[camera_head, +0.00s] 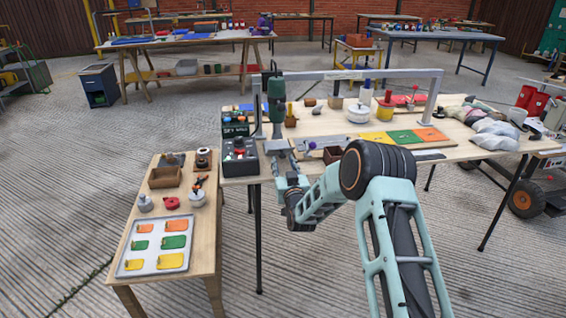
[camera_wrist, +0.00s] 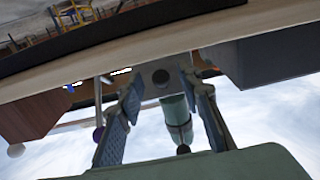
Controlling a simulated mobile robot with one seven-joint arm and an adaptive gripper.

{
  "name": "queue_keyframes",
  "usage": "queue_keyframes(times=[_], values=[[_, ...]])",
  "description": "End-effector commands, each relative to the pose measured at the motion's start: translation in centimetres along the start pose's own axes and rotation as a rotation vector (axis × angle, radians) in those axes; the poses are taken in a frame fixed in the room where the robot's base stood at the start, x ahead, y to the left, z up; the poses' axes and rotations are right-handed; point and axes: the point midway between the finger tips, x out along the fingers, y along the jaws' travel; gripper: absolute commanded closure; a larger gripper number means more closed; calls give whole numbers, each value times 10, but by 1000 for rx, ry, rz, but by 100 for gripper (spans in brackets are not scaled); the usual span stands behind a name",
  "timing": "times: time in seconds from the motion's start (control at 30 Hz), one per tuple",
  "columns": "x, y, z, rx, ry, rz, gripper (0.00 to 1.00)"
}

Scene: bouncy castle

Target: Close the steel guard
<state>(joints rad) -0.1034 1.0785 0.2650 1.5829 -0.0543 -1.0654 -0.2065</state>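A green upright drill-like machine (camera_head: 276,98) stands at the left end of the long wooden table. Grey metal parts sit at its foot, behind my gripper (camera_head: 281,158); I cannot tell clearly which is the steel guard. In the wrist view a grey metal piece with a round dark hole (camera_wrist: 162,74) lies just beyond and between my fingertips; it may be the guard. The machine's green cylinder (camera_wrist: 176,108) shows between the fingers. My gripper (camera_wrist: 165,92) is open, its fingers spread on either side of the grey piece. Contact cannot be made out.
A dark control box (camera_head: 239,160) stands left of the machine. A grey frame (camera_head: 350,75) spans the table. A brown box (camera_head: 333,154) and coloured panels (camera_head: 400,137) lie to the right. A lower side table with a tray (camera_head: 128,258) stands front left.

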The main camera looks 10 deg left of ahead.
Motion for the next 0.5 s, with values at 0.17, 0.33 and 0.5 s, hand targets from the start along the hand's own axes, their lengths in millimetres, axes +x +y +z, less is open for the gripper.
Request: queue_keyframes(times=[0.17, 0.33, 0.5], values=[[12, 0, 0, 0, 0, 0, 67], [15, 0, 0, 0, -1, 0, 67], [15, 0, 0, 0, -1, 0, 67]])
